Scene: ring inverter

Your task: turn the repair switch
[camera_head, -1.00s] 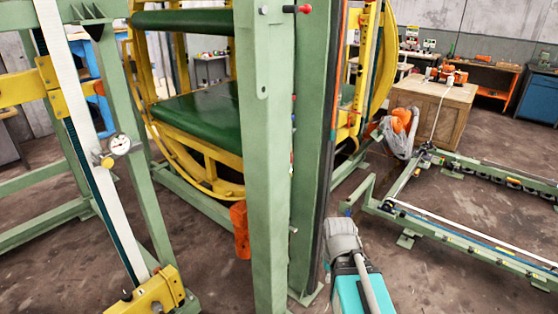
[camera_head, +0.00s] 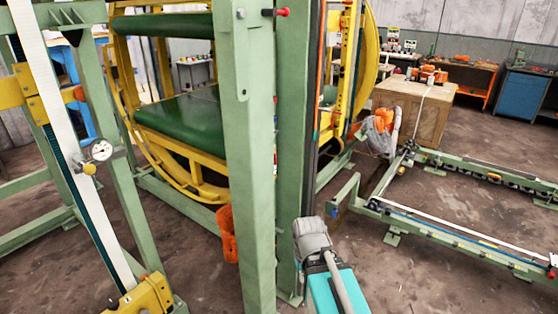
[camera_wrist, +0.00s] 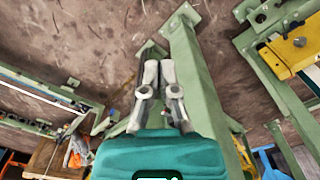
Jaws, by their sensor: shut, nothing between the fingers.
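I cannot pick out the repair switch for certain in either view. A small red knob (camera_head: 282,12) sticks out to the right near the top of the green post (camera_head: 248,150). My arm reaches up from the bottom of the head view, right of this post; my fingers cannot be made out there. In the wrist view my gripper (camera_wrist: 159,68) is shut and empty, with its grey fingers side by side. The green post (camera_wrist: 195,85) stands just right of the fingers in that view. The fingers appear apart from it.
A yellow round frame (camera_head: 190,190) with green panels stands behind the posts. A dial gauge (camera_head: 102,150) is on the left frame. An orange holder (camera_head: 228,234) hangs low by the post. Low green rails (camera_head: 450,240) cross the right floor.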

